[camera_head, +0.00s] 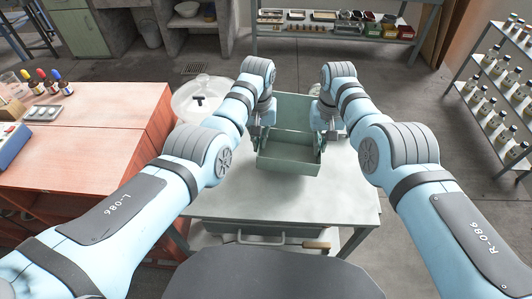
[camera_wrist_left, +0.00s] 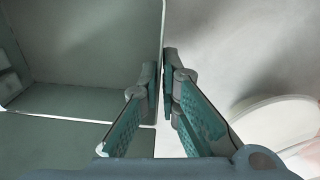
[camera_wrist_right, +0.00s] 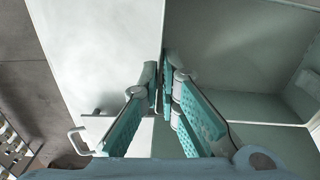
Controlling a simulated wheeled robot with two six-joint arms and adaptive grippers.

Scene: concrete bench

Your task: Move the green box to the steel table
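The green box (camera_head: 288,165) is an open, divided box over the far half of the pale steel table (camera_head: 240,200). It looks level; I cannot tell whether its base touches the tabletop. My left gripper (camera_head: 262,131) is at its left side wall. In the left wrist view its fingers (camera_wrist_left: 162,82) are closed with the wall's edge between them. My right gripper (camera_head: 326,132) is at the right side wall. In the right wrist view its fingers (camera_wrist_right: 162,85) are closed on that wall's edge. The far part of the box is partly hidden by my arms.
A red-topped bench (camera_head: 90,155) with droppers and a tray stands left. A round clear-covered dish (camera_head: 198,98) sits near the table's far left. A bottle shelf (camera_head: 495,95) stands right. A rear shelf (camera_head: 330,35) holds small items. The table's near part is bare.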

